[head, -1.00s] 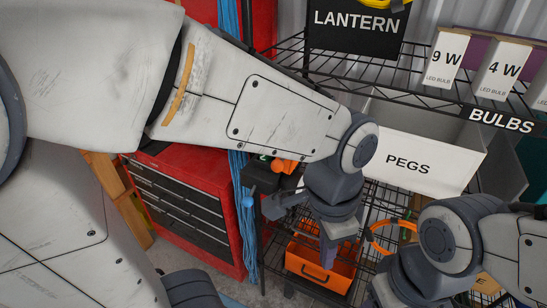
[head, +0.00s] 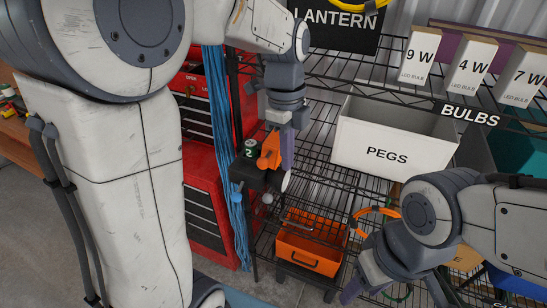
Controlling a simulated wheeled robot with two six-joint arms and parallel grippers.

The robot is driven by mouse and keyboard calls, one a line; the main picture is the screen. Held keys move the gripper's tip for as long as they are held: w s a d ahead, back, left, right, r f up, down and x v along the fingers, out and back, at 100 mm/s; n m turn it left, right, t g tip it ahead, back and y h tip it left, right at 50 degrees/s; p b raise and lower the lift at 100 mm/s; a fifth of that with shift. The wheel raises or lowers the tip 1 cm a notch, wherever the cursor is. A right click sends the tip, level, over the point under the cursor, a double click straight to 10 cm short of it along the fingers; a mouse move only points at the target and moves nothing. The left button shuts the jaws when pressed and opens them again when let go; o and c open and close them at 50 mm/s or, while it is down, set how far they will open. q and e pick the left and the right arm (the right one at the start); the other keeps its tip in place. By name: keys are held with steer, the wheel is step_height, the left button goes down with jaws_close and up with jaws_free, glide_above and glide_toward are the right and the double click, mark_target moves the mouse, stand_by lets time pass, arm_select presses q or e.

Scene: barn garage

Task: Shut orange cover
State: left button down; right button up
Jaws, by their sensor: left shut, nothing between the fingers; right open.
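A small orange piece (head: 269,152), which looks like the orange cover, stands up at an angle on a black stand (head: 255,178) in front of the red tool chest. My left gripper (head: 287,160) is shut and empty. It points down just to the right of the orange piece, overlapping its edge in the picture; I cannot tell whether they touch. Part of the orange piece's right side is hidden behind the gripper. My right gripper (head: 392,294) is open at the bottom right, low in front of the wire rack and well away from the orange piece.
A white PEGS bin (head: 385,152) and light bulb boxes (head: 470,65) are on the shelves. The red tool chest (head: 205,185) and blue cables (head: 226,150) are close behind the stand. An orange ring (head: 372,211) hangs near my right arm.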

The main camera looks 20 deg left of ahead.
mark_target(273, 161)
arm_select(q)
steer(key=a+f+p, duration=0.2)
steer(key=a+f, duration=0.1)
steer(key=shift+w+a+p, duration=0.25)
steer(key=shift+w+p, duration=0.05)
steer(key=shift+p, duration=0.1)
arm_select(e)
step_height(273, 161, up, 3)
steer(key=shift+r, duration=0.1)
